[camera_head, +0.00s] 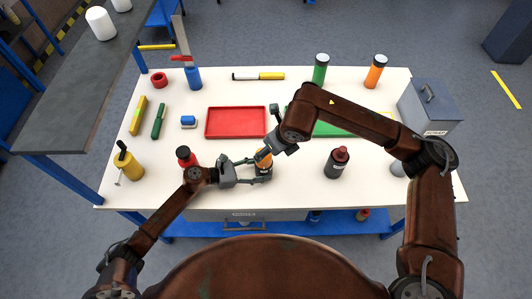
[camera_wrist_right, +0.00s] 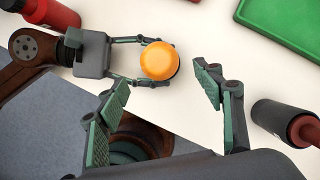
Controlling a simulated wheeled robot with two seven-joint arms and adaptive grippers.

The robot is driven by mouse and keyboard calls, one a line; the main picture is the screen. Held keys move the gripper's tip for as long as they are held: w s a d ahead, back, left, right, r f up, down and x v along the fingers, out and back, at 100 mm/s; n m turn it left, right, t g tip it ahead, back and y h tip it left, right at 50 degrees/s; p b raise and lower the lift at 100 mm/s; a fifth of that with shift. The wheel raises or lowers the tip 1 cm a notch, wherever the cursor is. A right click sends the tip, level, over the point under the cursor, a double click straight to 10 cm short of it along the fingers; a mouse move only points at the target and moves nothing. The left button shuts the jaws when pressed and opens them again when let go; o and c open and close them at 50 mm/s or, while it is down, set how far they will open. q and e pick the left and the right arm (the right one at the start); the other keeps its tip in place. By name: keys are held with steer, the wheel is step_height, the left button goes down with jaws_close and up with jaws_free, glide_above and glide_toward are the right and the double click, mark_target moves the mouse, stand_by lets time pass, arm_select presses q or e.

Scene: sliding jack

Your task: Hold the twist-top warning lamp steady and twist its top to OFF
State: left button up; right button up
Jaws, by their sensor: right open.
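The warning lamp stands upright near the front middle of the table; its orange top (camera_wrist_right: 160,60) is plain in the right wrist view, and partly hidden in the head view (camera_head: 264,162). My left gripper (camera_head: 262,171) comes from the left, with its two fingers on either side of the lamp's body, seemingly closed on it below the orange top. My right gripper (camera_wrist_right: 157,98) is open and empty, above the lamp. In the right wrist view its fingers are wide apart, and the orange top lies beyond the gap. Markings on the top cannot be read.
A red bottle (camera_head: 186,156) stands close beside my left arm. A dark red-capped bottle (camera_head: 337,163) stands to the right. A red tray (camera_head: 236,122) and a green tray (camera_head: 320,128) lie behind the lamp. A grey metal box (camera_head: 430,105) is at the right.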

steer(key=shift+v, duration=1.55)
arm_select(q)
steer(key=o, duration=1.1)
